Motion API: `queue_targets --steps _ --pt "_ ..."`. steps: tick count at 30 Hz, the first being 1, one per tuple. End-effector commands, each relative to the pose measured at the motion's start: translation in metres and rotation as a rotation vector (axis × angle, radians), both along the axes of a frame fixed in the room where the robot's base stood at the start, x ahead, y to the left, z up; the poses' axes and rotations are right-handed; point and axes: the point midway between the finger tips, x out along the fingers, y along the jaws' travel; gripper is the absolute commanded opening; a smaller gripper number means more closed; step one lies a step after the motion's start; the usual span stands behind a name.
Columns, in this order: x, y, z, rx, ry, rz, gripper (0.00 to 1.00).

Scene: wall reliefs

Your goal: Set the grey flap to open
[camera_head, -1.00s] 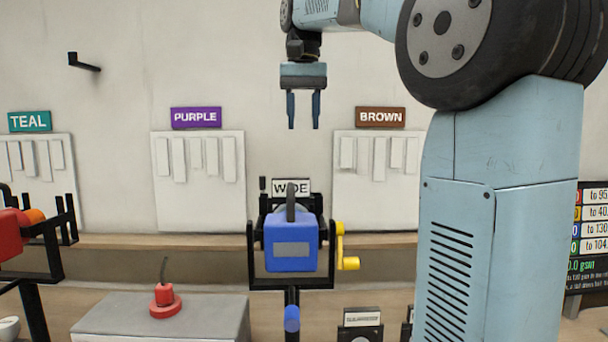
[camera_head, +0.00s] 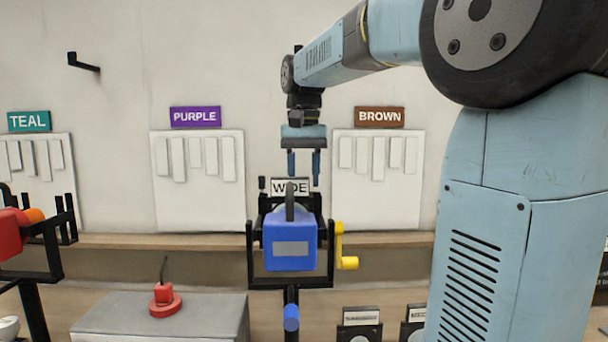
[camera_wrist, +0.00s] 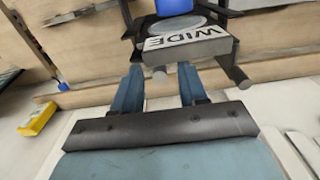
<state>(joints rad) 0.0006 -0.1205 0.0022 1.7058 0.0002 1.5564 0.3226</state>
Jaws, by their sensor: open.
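A blue box-shaped device (camera_head: 278,228) sits in a black frame (camera_head: 250,270) in the middle of the head view. A grey rectangular plate (camera_head: 291,249) is on its front; I cannot tell whether this is the grey flap or how it is set. My gripper (camera_head: 304,178) is open and empty, pointing down just above the WIDE sign (camera_head: 279,187). In the wrist view, my gripper (camera_wrist: 160,72) shows two spread fingers near the WIDE sign's block (camera_wrist: 186,38). A round grey rim and the blue device (camera_wrist: 172,6) lie beyond it.
A yellow crank (camera_head: 347,262) sticks out on the device's right. A red device (camera_head: 12,238) in another black frame stands left. A red knob with a thin stem (camera_head: 164,297) sits on a grey box. White wall panels hang under TEAL, PURPLE (camera_head: 195,117) and BROWN (camera_head: 379,117) signs.

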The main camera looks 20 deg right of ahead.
Motion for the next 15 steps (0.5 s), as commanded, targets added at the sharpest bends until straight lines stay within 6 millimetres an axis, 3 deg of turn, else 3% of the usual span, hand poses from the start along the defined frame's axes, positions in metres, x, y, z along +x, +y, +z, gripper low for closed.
queue_targets --steps 5,15 --pt "0.0 -0.0001 0.0 0.0 0.0 0.0 0.42" --pt "0.0 0.0 0.0002 0.0 0.0 0.0 0.11"
